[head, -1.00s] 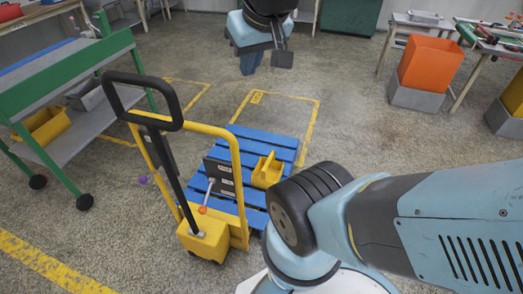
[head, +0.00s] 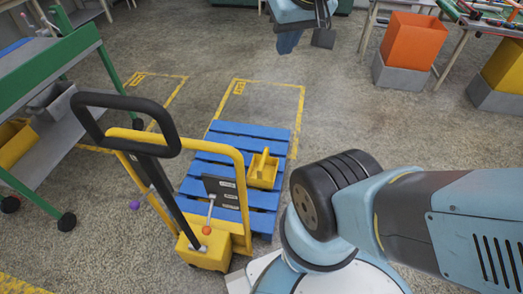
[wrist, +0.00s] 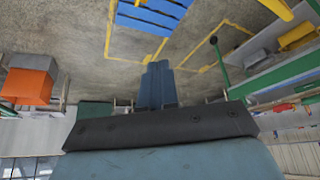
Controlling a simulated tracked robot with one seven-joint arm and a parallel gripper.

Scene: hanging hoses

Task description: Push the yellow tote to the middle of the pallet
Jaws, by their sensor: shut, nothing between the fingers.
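The yellow tote (head: 263,172), a small open bin, sits on the blue slatted pallet (head: 207,157), near its right edge. My gripper (head: 287,43) is at the top of the head view, held in the air beyond the pallet and clear of the tote. Its blue fingers (wrist: 158,86) lie side by side in the wrist view, shut and empty.
A yellow pallet jack (head: 207,249) with a black handle stands at the pallet's near-left side. A green cart (head: 52,68) is at left. Orange (head: 411,42) and yellow (head: 506,66) bins on grey bases stand at right. Floor right of the pallet is bare.

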